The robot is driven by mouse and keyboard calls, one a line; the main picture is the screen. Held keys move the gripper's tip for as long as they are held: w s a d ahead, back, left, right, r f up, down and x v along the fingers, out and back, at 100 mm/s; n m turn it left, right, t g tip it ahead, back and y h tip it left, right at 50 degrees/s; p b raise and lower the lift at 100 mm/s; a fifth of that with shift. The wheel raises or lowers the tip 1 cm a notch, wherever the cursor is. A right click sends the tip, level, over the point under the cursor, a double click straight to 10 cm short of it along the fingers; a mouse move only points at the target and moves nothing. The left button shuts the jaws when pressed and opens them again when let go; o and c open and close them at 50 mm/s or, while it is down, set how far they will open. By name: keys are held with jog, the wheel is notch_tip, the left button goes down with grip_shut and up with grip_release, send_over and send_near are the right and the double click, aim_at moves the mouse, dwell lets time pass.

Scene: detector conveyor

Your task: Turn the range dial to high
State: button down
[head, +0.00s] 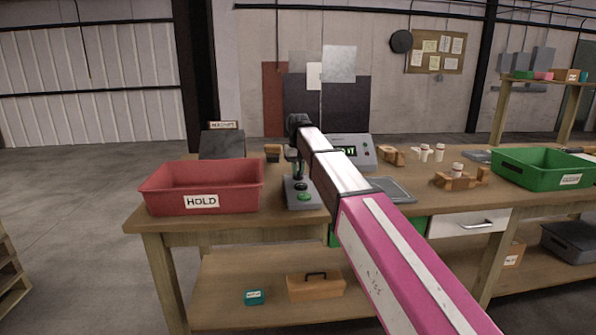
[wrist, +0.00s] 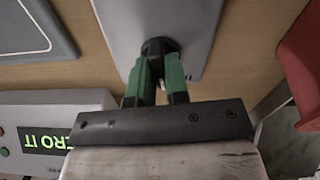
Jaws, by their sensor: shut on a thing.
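The range dial (wrist: 159,46) is a round black knob on a light grey panel (wrist: 190,18) in the wrist view. My gripper (wrist: 158,62) has green fingers, one on each side of the dial, and is shut on it. The fingers cover part of the knob, and I cannot read any marking or setting around it. In the head view, my gripper (head: 294,162) is over the small grey unit (head: 291,186) on the bench; my arm hides the dial there.
A red HOLD bin (head: 165,192) stands left of the unit. A console (head: 366,148) with a lit green display stands behind right, partly behind my arm. A grey tray (head: 398,191) lies to the right. Wooden holders, white bottles and a green bin (head: 510,173) are farther right.

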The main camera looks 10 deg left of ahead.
jog(key=n, duration=0.3)
jog(key=shift+n, duration=2.2)
jog(key=c, duration=1.1)
grip_release()
notch_tip(320, 180, up, 11)
jog(key=shift+f, duration=0.1)
